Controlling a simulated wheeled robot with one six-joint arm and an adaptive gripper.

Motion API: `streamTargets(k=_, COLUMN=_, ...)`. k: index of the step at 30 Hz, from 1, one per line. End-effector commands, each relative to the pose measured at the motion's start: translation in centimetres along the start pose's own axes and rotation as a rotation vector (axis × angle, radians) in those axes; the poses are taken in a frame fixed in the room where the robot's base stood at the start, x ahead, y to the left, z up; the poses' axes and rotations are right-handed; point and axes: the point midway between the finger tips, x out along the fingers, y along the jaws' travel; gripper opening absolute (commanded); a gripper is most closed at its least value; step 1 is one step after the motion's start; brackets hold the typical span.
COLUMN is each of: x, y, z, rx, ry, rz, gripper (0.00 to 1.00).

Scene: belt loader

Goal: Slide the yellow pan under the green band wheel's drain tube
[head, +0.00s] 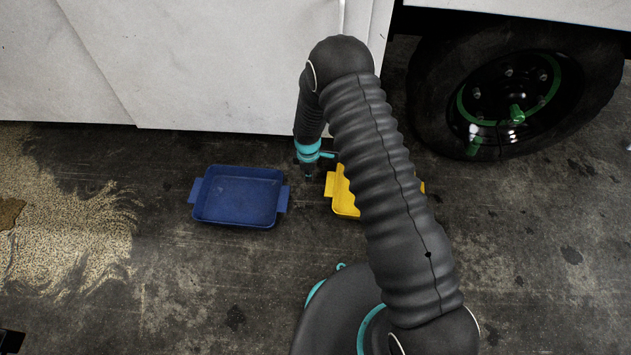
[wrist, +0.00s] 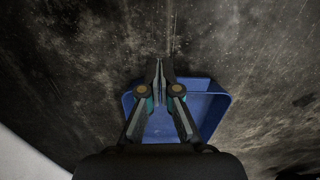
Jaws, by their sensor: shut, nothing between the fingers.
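The yellow pan (head: 344,202) lies on the floor in the head view, partly hidden behind my arm, with a tab handle showing at its left. The wheel with the green band (head: 547,93) is under the vehicle at the upper right. A green fitting (head: 517,114) sits at its hub, and a short green piece (head: 474,147) shows low on the wheel; I cannot tell for sure which is the drain tube. My gripper (head: 308,175) points down between the yellow pan and a blue pan. Its fingers are shut and empty in the wrist view (wrist: 160,65).
The blue pan (head: 238,196) lies left of my gripper, and also shows behind the fingers in the wrist view (wrist: 213,105). A white vehicle side (head: 200,70) borders the back. Pale granules (head: 75,235) are spread at the left. Floor right of the yellow pan is clear.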

Motion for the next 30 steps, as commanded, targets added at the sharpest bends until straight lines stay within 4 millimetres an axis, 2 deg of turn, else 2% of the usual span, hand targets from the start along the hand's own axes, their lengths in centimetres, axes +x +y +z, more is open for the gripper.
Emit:
streamTargets(k=16, x=9.6, y=-0.1, z=0.1, rx=0.003, ry=-0.001, rz=-0.002, gripper=0.0)
streamTargets(k=17, x=9.1, y=0.1, z=0.9, rx=0.007, ry=0.0, rz=0.0, gripper=0.0)
streamTargets(k=21, x=9.0, y=0.0, z=2.8, rx=0.006, ry=0.0, rz=0.0, gripper=0.0)
streamTargets(k=30, x=9.1, y=0.0, z=4.1, rx=0.003, ry=0.0, rz=0.001, gripper=0.0)
